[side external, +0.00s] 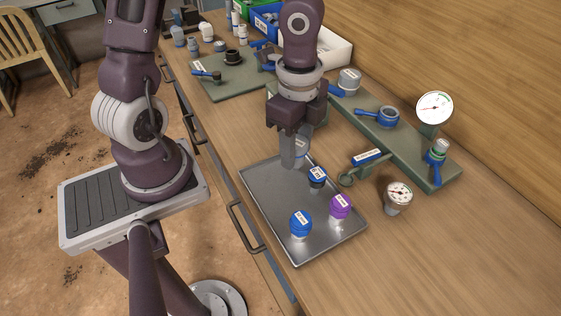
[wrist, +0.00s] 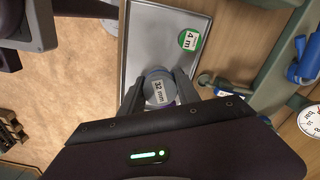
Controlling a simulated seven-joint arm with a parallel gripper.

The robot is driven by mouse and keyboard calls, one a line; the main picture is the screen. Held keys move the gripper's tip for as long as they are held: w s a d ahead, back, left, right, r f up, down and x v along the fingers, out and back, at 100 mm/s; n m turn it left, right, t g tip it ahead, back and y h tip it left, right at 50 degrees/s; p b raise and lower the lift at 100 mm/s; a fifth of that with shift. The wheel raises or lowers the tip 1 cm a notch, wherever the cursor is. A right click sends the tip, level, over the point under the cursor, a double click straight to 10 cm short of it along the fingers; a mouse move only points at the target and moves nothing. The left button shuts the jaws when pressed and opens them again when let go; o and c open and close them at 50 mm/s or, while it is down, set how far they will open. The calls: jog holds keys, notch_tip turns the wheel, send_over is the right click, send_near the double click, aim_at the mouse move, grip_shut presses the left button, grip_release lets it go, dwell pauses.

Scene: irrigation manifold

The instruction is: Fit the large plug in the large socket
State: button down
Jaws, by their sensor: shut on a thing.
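My gripper (side external: 291,160) is over the far part of the metal tray (side external: 262,192), pointing down, shut on a grey plug. In the wrist view the grey plug (wrist: 158,90) sits between the fingers, its round top labelled "32 mm". In the side view the fingers mostly hide it, and I cannot tell whether it touches the tray. The green manifold board (side external: 412,148) lies to the right, carrying a labelled grey cylinder (side external: 349,80) and a blue-ringed fitting (side external: 389,117). I cannot tell which fitting is the large socket.
A green-topped plug (wrist: 190,40) shows in the wrist view.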

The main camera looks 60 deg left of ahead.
jog(key=w+a+f+n, duration=0.2)
jog(key=w+a+n, duration=0.7)
jog(key=n, duration=0.4)
jog(key=w+d+r+m, duration=0.5)
jog(key=d+r, duration=0.1)
jog(key=d, duration=0.4)
jog(key=shift+w+a+f+m, duration=0.65)
jog(key=shift+w+a+f, duration=0.3)
jog(key=shift+w, duration=2)
jog(key=shift+w+a+f+m, duration=0.7)
jog(key=shift+w+a, duration=0.45)
jog(key=shift+w, duration=1.75)
jog(key=shift+w+a+f+m, duration=0.55)
jog(key=shift+w+a+f, duration=0.45)
jog(key=shift+w, duration=1.95)
jog(key=shift+f, duration=0.65)
jog(key=shift+f, duration=0.35)
jog(key=shift+f, duration=0.15)
